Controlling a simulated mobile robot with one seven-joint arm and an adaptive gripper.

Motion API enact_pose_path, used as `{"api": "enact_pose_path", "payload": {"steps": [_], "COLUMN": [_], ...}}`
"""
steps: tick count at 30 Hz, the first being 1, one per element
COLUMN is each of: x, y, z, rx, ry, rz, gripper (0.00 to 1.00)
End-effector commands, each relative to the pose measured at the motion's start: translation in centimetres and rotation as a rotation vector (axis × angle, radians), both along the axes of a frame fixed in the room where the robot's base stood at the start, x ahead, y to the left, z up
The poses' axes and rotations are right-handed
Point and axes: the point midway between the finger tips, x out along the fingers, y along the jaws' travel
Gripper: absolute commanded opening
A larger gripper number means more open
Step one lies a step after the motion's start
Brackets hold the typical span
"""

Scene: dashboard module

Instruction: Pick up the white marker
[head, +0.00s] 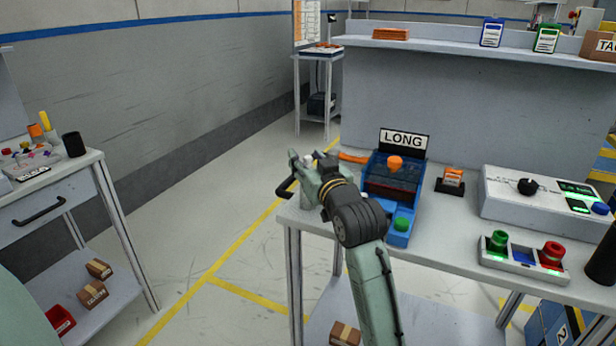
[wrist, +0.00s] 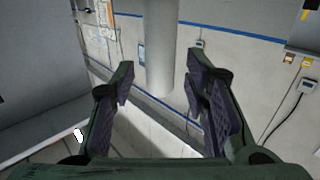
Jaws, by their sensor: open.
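My gripper (head: 300,175) is at the left end of the workbench, with its fingers spread. In the wrist view the two dark finger pads of my gripper (wrist: 165,100) stand wide apart. A plain pale cylinder, which looks like the white marker (wrist: 159,45), shows between and beyond the pads. It reaches down from the top edge to a rounded end, and clear gaps show on both sides. In the head view only a small white piece (head: 308,159) shows beside the fingers; my gripper hides the rest. I cannot tell what supports the cylinder.
The workbench (head: 450,220) holds a blue device (head: 402,225) with a LONG sign (head: 403,141) just right of my gripper. A grey control box (head: 515,205) and a button panel (head: 535,262) are further right. Open floor lies left of the bench.

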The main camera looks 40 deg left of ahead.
Motion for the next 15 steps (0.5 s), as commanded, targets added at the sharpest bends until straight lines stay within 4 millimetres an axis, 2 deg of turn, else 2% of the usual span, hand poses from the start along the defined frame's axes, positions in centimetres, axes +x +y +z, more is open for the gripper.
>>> {"api": "enact_pose_path", "payload": {"steps": [3,15], "x": [-0.02,-0.03], "y": [-0.01,-0.04], "z": [-0.03,-0.03], "rx": [0.0,0.0], "ry": [0.0,0.0], "rz": [0.0,0.0], "gripper": [0.42,0.15]}}
